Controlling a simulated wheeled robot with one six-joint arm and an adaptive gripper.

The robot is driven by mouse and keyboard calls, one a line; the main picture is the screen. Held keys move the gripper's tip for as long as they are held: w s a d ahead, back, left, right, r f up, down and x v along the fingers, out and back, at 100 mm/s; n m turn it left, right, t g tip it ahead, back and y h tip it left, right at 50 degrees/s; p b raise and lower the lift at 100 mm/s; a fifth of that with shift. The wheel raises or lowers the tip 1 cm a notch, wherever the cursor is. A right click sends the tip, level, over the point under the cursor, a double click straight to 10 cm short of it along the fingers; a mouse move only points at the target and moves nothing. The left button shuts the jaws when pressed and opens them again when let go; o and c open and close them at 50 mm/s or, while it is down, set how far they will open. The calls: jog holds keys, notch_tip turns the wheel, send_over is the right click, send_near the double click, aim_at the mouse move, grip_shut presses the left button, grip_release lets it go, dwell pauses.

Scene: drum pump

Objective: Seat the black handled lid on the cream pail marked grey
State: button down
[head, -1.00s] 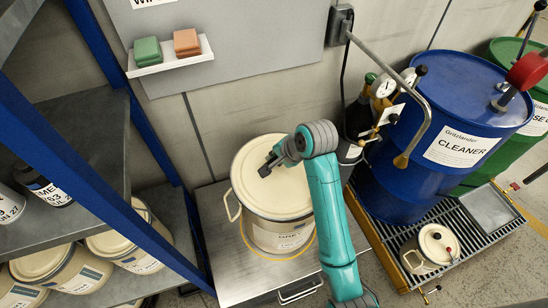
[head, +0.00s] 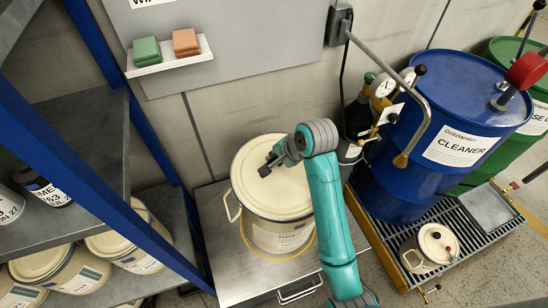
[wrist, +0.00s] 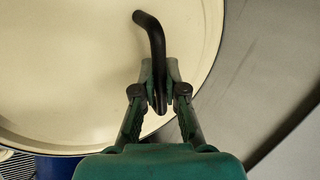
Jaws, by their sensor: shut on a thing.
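A cream lid (head: 275,192) with a black handle lies over the top of the cream pail (head: 268,233). The pail stands on a metal table, with its bail at the left and a label too small to read surely. The lid looks about level and centred; I cannot tell whether its rim is fully down. My gripper (head: 268,164) is above the lid. In the wrist view, my gripper (wrist: 160,92) is shut on the bent black handle (wrist: 152,40), with the cream lid (wrist: 70,75) below. The pail is hidden under the lid there.
The metal table (head: 225,282) has bare room in front of the pail. A blue cleaner drum (head: 395,180) and a small lidded pail (head: 432,248) stand on a grate at the right. A shelf (head: 75,110) with several pails is at the left.

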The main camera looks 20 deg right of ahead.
jog(key=shift+r, duration=0.55)
jog(key=shift+s+d, duration=0.15)
jog(key=shift+s, duration=0.1)
dwell(0.8)
jog(key=shift+f, duration=0.9)
dwell(0.4)
jog(key=shift+r, duration=0.2)
jog(key=shift+r, duration=0.65)
dwell(0.7)
jog(key=shift+s+f, duration=0.1)
jog(key=shift+f, duration=0.65)
dwell(0.5)
